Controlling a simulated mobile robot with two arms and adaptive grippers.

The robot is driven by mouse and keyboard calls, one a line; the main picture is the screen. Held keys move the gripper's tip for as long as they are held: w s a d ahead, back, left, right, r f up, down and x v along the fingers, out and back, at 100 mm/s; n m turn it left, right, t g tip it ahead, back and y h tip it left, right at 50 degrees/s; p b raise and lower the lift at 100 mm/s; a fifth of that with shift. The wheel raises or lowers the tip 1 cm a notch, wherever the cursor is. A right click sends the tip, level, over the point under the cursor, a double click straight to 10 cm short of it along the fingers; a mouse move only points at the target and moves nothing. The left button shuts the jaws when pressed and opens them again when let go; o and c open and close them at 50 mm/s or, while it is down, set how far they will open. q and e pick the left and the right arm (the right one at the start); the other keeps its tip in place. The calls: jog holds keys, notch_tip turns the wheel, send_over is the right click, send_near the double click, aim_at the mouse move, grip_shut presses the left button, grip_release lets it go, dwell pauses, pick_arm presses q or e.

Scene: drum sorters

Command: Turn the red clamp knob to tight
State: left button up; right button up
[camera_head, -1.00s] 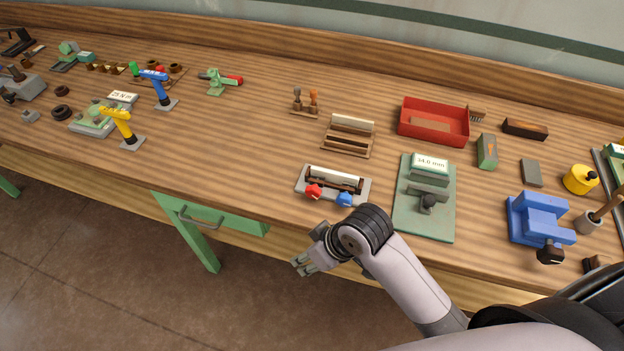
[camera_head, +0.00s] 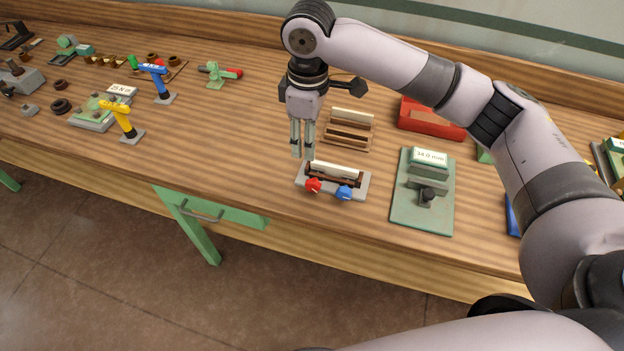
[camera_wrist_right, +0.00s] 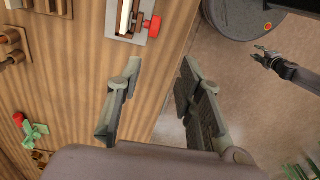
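The red clamp knob (camera_head: 313,185) sits at the front left corner of a grey clamp fixture (camera_head: 362,187) near the bench's front edge. A blue knob (camera_head: 344,192) is on the same fixture to its right. My right gripper (camera_head: 302,156) points down above the fixture's left end, behind the red knob and apart from it. In the right wrist view the right fingers (camera_wrist_right: 160,65) are spread with nothing between them, and the red knob (camera_wrist_right: 152,26) lies beyond the fingertips. My left gripper (camera_wrist_right: 264,54) shows small at the right of that view, its fingers seemingly apart.
A wooden rack (camera_head: 348,143) stands behind the fixture, and a green base with a gauge block (camera_head: 420,215) to its right. A red tray (camera_head: 430,118) is partly behind my right arm. Yellow (camera_head: 122,118) and blue (camera_head: 158,82) drivers stand left.

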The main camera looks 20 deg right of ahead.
aim_at(312, 181)
jog(key=f, duration=0.5)
jog(key=f+p, duration=0.1)
jog(key=f, duration=0.4)
jog(key=d+f+p, duration=0.1)
jog(key=f, duration=0.4)
jog(key=shift+w+d+f, duration=0.1)
jog(key=shift+w+f, duration=0.2)
jog(key=shift+f, duration=0.05)
jog(key=shift+c, duration=0.4)
grip_shut()
